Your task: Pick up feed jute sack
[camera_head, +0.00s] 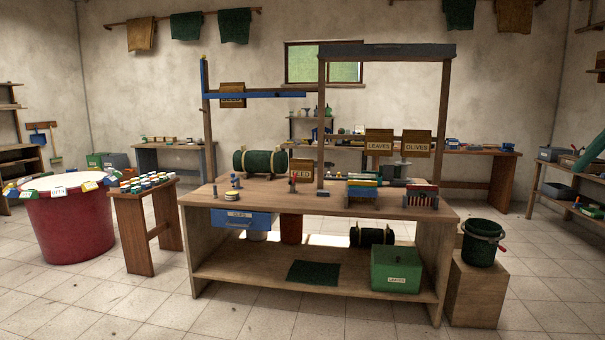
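A small brown sack (302,168) stands on the wooden workbench (258,190), a little left of its middle. Its pale label ends in "EED"; the first letter is not clear, so I cannot tell FEED from SEED. A dark upright tool with a red part stands just in front of it and covers part of its left side. Another brown sack (232,94) hangs at the blue rail with a label too small to read. Two more brown sacks read LEAVES (379,141) and OLIVES (416,142). My gripper is not in view.
A dark green roll (260,162) lies left of the sack, and a wooden post (321,125) rises to its right. A red tub (65,230) and small table (135,200) stand left. A green bucket (481,243) sits on a block right. The front floor is clear.

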